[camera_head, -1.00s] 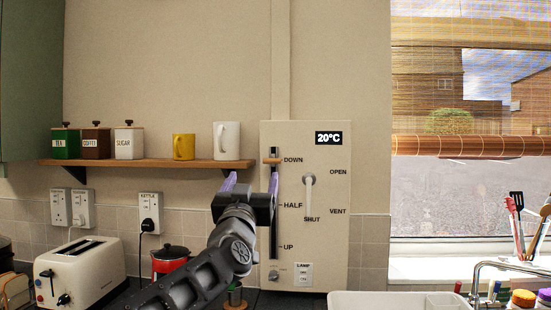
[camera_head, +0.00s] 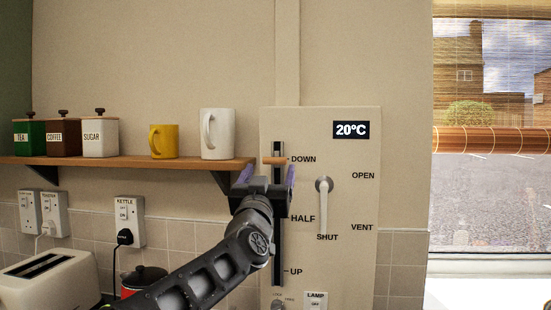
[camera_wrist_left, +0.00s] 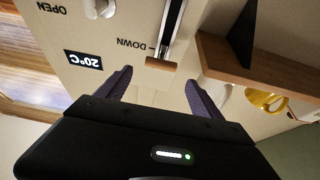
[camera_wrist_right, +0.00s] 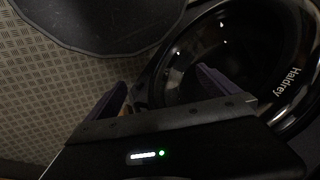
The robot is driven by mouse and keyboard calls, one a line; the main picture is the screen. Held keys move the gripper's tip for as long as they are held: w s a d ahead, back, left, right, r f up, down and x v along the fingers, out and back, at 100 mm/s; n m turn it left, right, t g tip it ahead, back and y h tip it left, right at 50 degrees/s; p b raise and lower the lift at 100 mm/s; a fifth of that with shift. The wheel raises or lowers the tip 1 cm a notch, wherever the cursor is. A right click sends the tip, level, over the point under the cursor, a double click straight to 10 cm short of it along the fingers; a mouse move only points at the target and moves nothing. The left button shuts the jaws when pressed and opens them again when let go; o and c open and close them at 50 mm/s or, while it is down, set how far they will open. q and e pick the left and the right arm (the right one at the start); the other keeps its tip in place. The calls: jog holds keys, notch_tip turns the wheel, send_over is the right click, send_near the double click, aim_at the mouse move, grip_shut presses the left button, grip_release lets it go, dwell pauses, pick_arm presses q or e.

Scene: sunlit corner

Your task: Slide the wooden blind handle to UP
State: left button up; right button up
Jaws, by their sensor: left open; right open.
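The wooden blind handle (camera_head: 274,160) sits at the DOWN mark, near the top of the dark vertical slot (camera_head: 278,240) on the beige wall panel (camera_head: 345,270). HALF and UP are marked below it. My left gripper (camera_head: 264,174) is open just below the handle, its purple fingers pointing at the panel. In the left wrist view the handle (camera_wrist_left: 160,64) shows beyond and between the two open fingers (camera_wrist_left: 160,88), apparently not touched. My right gripper (camera_wrist_right: 162,82) is open and empty, seen only in the right wrist view, near a glossy black round object (camera_wrist_right: 235,60).
A wooden shelf (camera_head: 130,161) with mugs and canisters ends close to the left of my left gripper. A lever (camera_head: 324,205) marked OPEN, VENT and SHUT is right of the slot. A toaster (camera_head: 50,282) stands lower left. The blind (camera_head: 490,139) hangs at the window.

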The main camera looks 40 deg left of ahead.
aim_at(274, 159)
pick_arm(q)
jog(key=p+x, duration=0.2)
jog(key=x, duration=0.4)
jog(key=shift+w+a+p, duration=0.15)
jog(key=shift+w+p, duration=0.15)
jog(key=shift+w+a+r, duration=0.2)
jog(key=shift+w+a, duration=0.1)
jog(key=shift+w, duration=0.25)
jog(key=shift+c, duration=0.6)
grip_shut()
